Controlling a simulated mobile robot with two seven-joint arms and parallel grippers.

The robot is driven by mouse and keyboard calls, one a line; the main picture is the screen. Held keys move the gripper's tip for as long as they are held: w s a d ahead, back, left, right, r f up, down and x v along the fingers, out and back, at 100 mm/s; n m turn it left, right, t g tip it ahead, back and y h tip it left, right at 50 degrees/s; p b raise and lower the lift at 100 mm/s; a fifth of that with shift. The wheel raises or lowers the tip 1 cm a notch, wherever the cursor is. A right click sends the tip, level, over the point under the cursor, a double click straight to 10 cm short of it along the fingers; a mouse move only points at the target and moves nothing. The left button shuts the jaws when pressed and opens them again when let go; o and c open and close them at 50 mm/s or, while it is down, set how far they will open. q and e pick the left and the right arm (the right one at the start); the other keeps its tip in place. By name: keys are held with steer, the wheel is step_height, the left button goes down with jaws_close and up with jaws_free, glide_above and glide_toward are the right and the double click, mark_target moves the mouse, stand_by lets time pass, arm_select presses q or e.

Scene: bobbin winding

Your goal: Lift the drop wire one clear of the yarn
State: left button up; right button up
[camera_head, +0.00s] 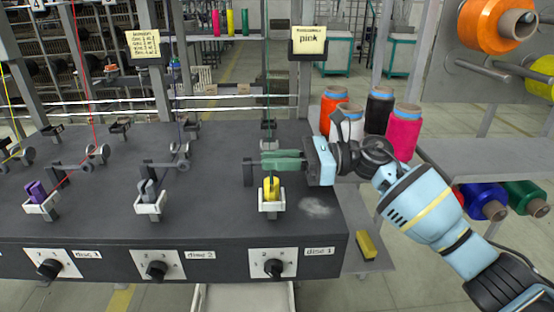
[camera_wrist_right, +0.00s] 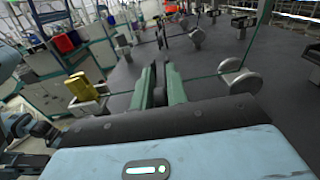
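My right gripper (camera_head: 266,162) reaches in from the right above station one, pointing left, just behind and above the yellow bobbin (camera_head: 271,187) in its white holder. In the right wrist view its green fingers (camera_wrist_right: 160,72) stand close together, with a narrow dark strip between them. I cannot tell if that strip is a gap or part of the drop wire. The green yarn (camera_head: 267,80) comes down from above; in the wrist view a green yarn line (camera_wrist_right: 207,74) runs to a round disc (camera_wrist_right: 246,82) right of the fingers. Drop wire one cannot be made out clearly. My left gripper is out of view.
Yarn cones, including a pink one (camera_head: 404,132), stand behind my right wrist. Stations two and three, with a grey (camera_head: 148,190) and a purple bobbin (camera_head: 36,192), lie to the left. A knob (camera_head: 273,268) is on the front panel. A yellow block (camera_head: 366,245) lies at right.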

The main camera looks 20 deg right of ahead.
jaws_close()
